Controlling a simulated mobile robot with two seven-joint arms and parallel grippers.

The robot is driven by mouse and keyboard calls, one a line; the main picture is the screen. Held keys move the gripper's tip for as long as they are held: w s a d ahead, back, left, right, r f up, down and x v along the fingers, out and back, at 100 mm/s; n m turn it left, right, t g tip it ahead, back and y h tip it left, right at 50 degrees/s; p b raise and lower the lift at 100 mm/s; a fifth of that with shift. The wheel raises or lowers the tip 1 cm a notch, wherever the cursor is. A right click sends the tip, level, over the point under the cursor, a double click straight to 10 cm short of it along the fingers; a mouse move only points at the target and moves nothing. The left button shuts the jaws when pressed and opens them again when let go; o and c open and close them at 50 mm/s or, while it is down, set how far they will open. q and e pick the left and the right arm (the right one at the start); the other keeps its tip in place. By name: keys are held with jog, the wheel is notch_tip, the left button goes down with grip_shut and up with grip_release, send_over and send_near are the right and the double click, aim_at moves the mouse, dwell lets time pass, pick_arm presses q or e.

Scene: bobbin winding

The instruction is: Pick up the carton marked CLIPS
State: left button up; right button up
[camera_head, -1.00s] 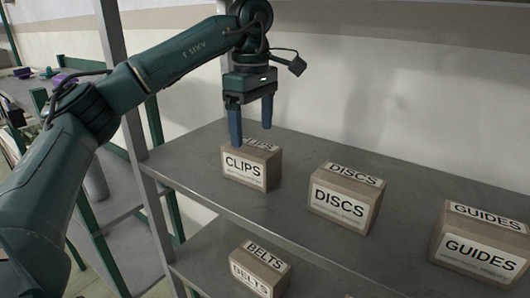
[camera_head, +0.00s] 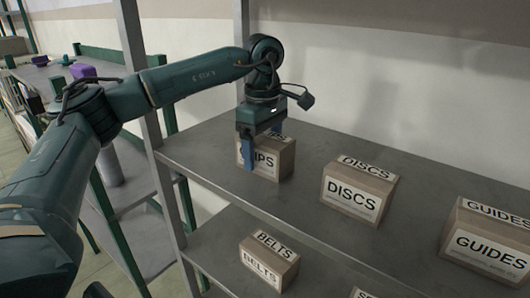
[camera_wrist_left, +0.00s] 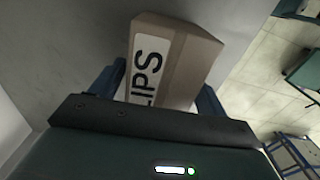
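The carton marked CLIPS (camera_head: 280,164) is a brown box with a white label, standing on the grey upper shelf (camera_head: 225,185) at its left end. My left gripper (camera_head: 263,151) is down around it. One blue finger is in front of the label and hides its first letters; the other is mostly hidden behind the box. In the left wrist view the carton (camera_wrist_left: 178,72) lies between the two fingers, which look open and close to its sides. Contact is not clear. My right gripper is in neither view.
The DISCS carton (camera_head: 352,194) and GUIDES carton (camera_head: 490,248) stand to the right on the same shelf. The BELTS carton (camera_head: 268,264) is on the shelf below. A shelf post (camera_head: 167,170) rises at left and a wall is behind.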

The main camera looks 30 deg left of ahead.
pick_arm(q)
jog(key=c, duration=1)
jog(key=shift+o, duration=0.2)
jog(key=shift+r, duration=0.15)
